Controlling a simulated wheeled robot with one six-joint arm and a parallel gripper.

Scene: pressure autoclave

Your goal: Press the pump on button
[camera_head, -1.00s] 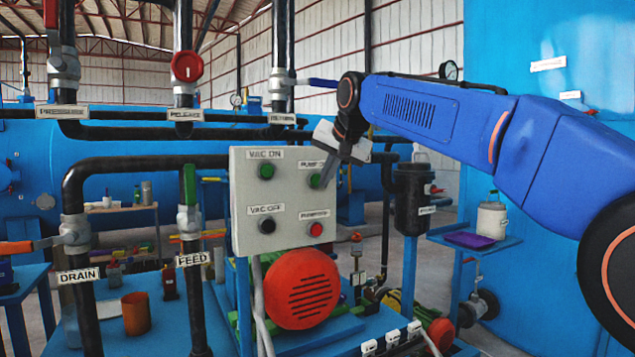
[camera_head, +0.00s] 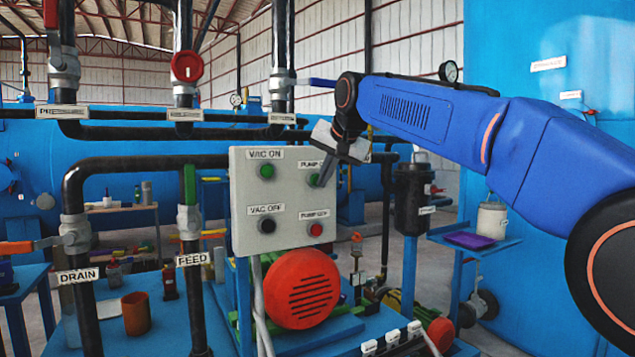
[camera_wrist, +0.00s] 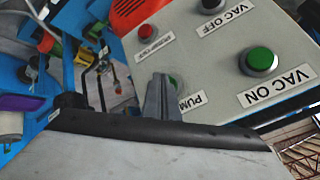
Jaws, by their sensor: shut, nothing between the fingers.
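The grey control box (camera_head: 250,220) carries a green VAC ON button (camera_head: 267,171), a black VAC OFF button (camera_head: 267,226), a red pump off button (camera_head: 316,230) and the green pump on button (camera_head: 313,180). My gripper (camera_head: 323,181) is shut and empty, its fingertips right at the pump on button and partly covering it. In the wrist view my gripper (camera_wrist: 158,80) points at the box, with a sliver of the green pump on button (camera_wrist: 174,80) showing beside the fingers. Whether the tips touch the button, I cannot tell.
A drain pipe (camera_head: 85,315) and a feed pipe (camera_head: 196,310) with valve handles stand left of the box. A red-orange motor cover (camera_head: 301,289) sits below it. A black cylinder (camera_head: 411,198) hangs to the right, near a blue shelf (camera_head: 490,246).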

